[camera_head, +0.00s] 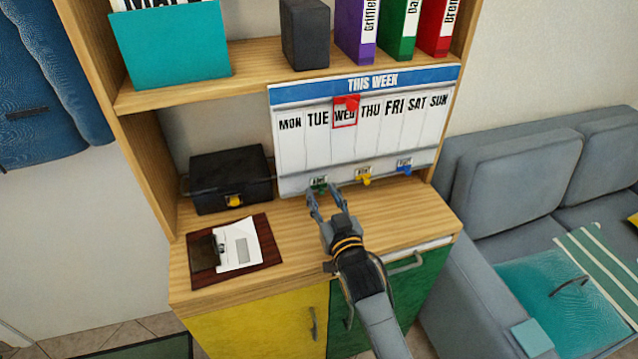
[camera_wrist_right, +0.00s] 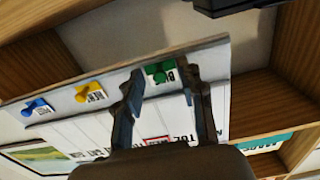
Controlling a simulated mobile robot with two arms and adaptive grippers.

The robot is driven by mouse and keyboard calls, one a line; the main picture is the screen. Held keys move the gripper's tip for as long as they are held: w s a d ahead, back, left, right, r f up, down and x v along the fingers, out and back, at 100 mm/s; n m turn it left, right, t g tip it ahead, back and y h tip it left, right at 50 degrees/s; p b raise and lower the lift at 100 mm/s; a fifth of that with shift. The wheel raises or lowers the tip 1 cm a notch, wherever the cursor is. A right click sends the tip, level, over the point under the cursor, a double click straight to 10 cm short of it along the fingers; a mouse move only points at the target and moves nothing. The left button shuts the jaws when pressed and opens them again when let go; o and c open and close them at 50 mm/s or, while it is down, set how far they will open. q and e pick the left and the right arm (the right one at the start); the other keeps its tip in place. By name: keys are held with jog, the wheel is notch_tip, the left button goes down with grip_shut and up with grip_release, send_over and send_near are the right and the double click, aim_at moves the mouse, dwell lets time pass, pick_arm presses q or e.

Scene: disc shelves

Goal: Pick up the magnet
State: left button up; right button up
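A white weekly board (camera_head: 300,150) headed "THIS WEEK" leans upright in the shelf. Along its lower edge are a green magnet (camera_head: 320,187), a yellow magnet (camera_head: 364,177) and a blue magnet (camera_head: 404,166), each by a small name label. A red marker (camera_head: 351,103) frames WED. My right gripper (camera_head: 325,194) is open in front of the green magnet. In the right wrist view the green magnet (camera_wrist_right: 160,70) shows between the spread fingertips (camera_wrist_right: 161,78), with the yellow magnet (camera_wrist_right: 84,92) and blue magnet (camera_wrist_right: 34,106) to the left. Whether the fingers touch it, I cannot tell. My left gripper is not in view.
A black box (camera_head: 230,180) with a yellow clasp stands left of the board. A clipboard (camera_head: 205,270) with paper lies on the wooden counter (camera_head: 290,250). Binders (camera_head: 398,28) and a dark block (camera_head: 306,35) stand on the shelf above. A grey sofa (camera_head: 480,240) is at right.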

jog(key=shift+w+a, duration=0.1)
jog(key=shift+w, duration=0.15)
grip_shut()
jog(key=shift+r, duration=0.1)
